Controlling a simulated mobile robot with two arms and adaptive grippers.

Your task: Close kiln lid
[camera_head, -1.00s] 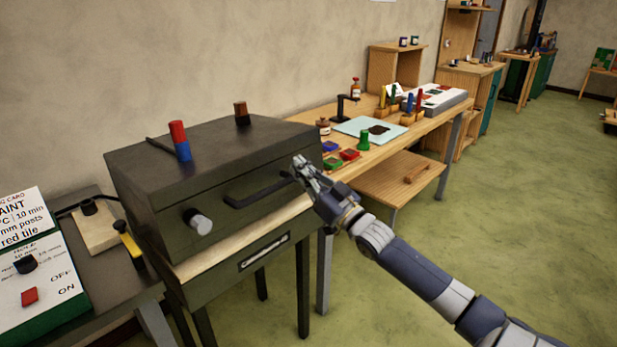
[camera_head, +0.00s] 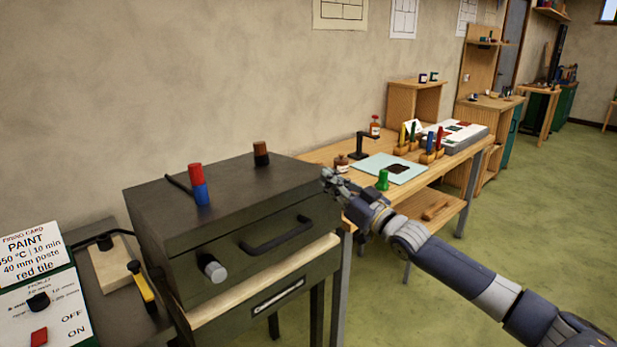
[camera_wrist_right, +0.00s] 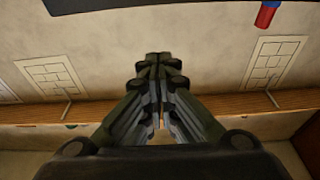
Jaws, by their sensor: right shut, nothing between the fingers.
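The kiln (camera_head: 185,258) is a dark grey box on legs at the left of the head view. Its lid (camera_head: 226,185) looks down, resting on the pale rim (camera_head: 210,314) with no gap that I can see. A black bar handle (camera_head: 278,236) and a pale round knob (camera_head: 212,268) are on the lid's front. My right gripper (camera_head: 328,178) is shut and empty near the lid's upper right corner; whether it touches is unclear. Its closed fingers also show in the right wrist view (camera_wrist_right: 159,62). My left gripper is not in view.
A red and blue post (camera_head: 199,185) and a brown-topped post (camera_head: 261,154) stand on the lid. A switch panel with a firing card (camera_head: 32,255) is at left. A wooden workbench (camera_head: 322,153) with tools stands right of the kiln. The green floor at right is open.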

